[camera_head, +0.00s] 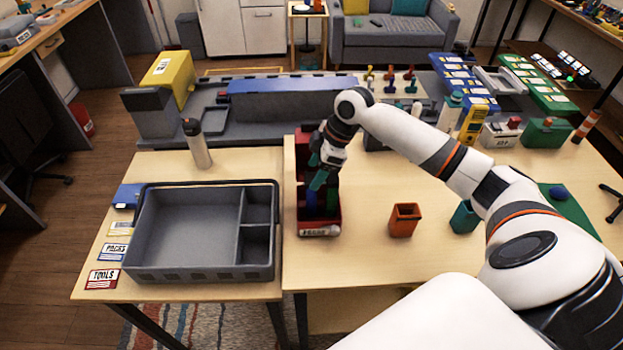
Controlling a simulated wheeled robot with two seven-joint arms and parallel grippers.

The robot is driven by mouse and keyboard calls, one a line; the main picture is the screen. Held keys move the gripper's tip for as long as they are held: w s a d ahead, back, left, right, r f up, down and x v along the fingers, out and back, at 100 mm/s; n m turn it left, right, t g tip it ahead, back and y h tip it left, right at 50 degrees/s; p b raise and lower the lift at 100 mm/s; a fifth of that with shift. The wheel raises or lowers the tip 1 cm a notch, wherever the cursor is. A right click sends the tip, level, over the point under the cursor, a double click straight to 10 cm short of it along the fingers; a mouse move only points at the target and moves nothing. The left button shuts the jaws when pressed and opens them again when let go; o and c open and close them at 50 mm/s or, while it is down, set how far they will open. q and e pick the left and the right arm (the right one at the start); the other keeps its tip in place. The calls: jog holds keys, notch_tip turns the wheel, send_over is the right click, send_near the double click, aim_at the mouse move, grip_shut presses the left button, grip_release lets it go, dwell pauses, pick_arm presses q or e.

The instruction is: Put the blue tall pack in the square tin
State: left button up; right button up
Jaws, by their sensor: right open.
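A blue upright block (332,201), which looks like the blue tall pack, stands in a narrow red bin (319,230), partly hidden by my right gripper. My right gripper (320,179) points down over this bin, with its fingers open just above or around the packs; whether they touch the blue one cannot be told. An orange square open-topped container (404,220), possibly the square tin, stands upright on the table to the right of the bin. My left gripper is not in view.
A grey compartment tray (190,235) lies on the left table, with a bottle (196,144) behind it. A teal container (464,217) stands right of the orange one, close below my right arm. Equipment lines the back. Table around the orange container is clear.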

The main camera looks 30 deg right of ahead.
jog(key=b+v, duration=0.1)
jog(key=v, duration=0.7)
jog(key=shift+r, duration=0.1)
